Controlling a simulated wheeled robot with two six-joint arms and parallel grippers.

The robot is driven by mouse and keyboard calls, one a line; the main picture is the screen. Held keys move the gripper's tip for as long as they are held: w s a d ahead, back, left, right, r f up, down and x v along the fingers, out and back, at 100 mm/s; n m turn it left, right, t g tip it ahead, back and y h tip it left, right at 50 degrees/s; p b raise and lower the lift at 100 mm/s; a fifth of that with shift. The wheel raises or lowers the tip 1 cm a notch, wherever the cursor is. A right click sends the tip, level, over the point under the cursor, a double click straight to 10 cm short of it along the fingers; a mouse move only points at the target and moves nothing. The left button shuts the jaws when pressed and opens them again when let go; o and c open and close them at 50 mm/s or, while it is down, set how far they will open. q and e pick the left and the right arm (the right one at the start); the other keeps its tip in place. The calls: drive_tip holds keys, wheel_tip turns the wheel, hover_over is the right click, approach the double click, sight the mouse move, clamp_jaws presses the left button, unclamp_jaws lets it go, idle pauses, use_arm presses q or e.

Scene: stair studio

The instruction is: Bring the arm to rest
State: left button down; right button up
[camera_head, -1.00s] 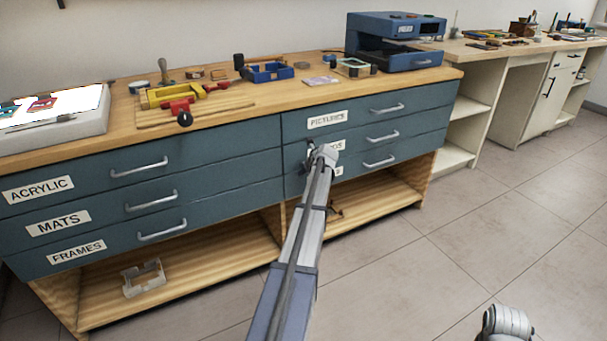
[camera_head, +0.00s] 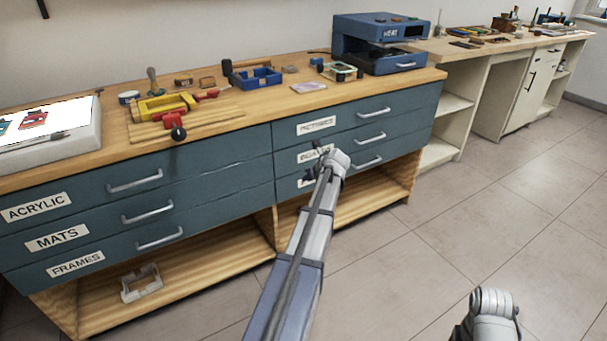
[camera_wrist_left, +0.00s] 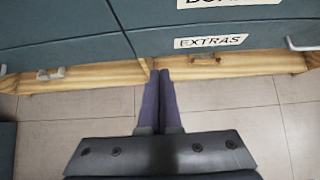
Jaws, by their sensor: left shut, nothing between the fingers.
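My left arm reaches from the bottom middle of the head view toward the blue drawer cabinet (camera_head: 225,190). Its gripper (camera_head: 318,160) is in front of the right-hand drawers and partly covers their labels. In the left wrist view the two fingers of my left gripper (camera_wrist_left: 159,75) lie together, shut and empty, pointing at the cabinet's lower edge. Part of my right arm shows at the bottom right of the head view, but its gripper is not visible.
The wooden worktop holds a blue heat press (camera_head: 380,42), a yellow and red tool (camera_head: 162,104), a blue tray (camera_head: 258,77) and a white slab (camera_head: 48,138). A white frame-like piece (camera_head: 142,283) lies on the low shelf. Tiled floor (camera_head: 500,190) at the right is clear.

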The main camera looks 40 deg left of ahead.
use_arm(q)
drive_tip(key=shift+s+d+r, duration=0.1)
drive_tip(key=shift+d+r, duration=0.15)
drive_tip(key=shift+d, duration=0.1)
